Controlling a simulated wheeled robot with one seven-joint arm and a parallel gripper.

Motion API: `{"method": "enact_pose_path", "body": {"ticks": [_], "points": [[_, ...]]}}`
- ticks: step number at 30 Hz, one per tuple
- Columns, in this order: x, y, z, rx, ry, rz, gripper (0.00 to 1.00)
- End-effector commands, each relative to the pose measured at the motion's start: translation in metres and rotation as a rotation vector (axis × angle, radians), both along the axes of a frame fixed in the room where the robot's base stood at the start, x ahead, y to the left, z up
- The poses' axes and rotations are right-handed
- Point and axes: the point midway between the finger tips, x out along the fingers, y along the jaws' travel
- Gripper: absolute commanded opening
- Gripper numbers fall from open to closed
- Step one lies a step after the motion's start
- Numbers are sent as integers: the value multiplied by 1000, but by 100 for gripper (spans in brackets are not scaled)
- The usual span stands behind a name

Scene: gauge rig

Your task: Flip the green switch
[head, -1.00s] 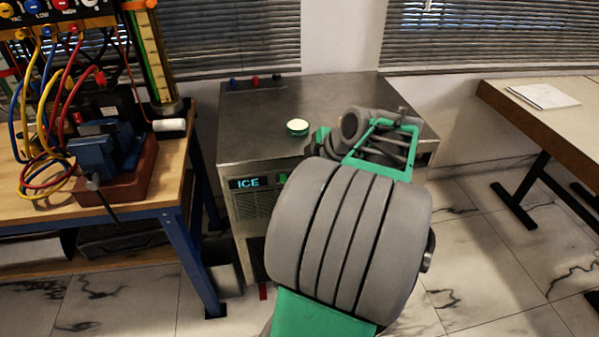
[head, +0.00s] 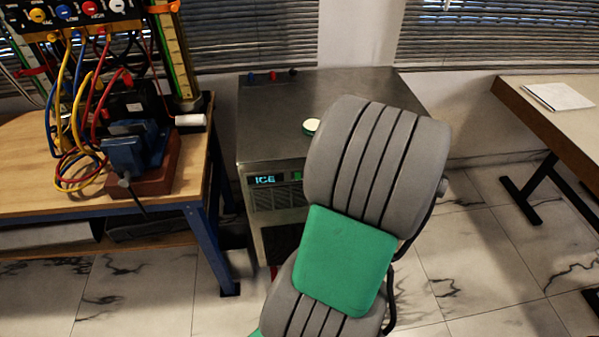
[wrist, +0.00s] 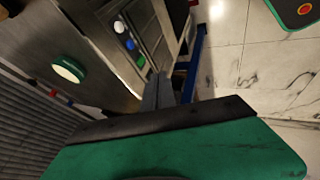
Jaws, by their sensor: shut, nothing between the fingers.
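The ice machine (head: 262,140) has a metal top and a lit ICE display on its front. A green patch (head: 298,175) shows just right of the display, partly hidden by my arm. In the wrist view, the front panel carries a row of white (wrist: 119,26), blue (wrist: 130,44) and green round parts; the green one (wrist: 141,62), seemingly the green switch, is nearest my fingers. My gripper (wrist: 158,78) is shut and empty, its tips close to the green part; I cannot tell whether they touch. My arm hides the gripper in the head view.
A green round container with a pale lid (head: 311,126) stands on the machine's top. A wooden bench (head: 60,207) with a blue vise (head: 128,150) and cables is at left. Another table (head: 510,95) is at right. Marble floor between is clear.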

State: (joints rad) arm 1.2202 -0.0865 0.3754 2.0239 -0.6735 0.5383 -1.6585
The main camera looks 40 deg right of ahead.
Motion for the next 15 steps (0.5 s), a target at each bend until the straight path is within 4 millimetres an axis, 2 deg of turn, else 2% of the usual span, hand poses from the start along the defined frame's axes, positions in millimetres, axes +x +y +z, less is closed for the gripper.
{"method": "enact_pose_path", "body": {"ticks": [8, 11, 15], "points": [[3, 0, -4, 2, -1, -1, 0], [10, 2, -15, 5, 0, 2, 0], [27, 5, -39, 6, 1, 4, 0]]}}
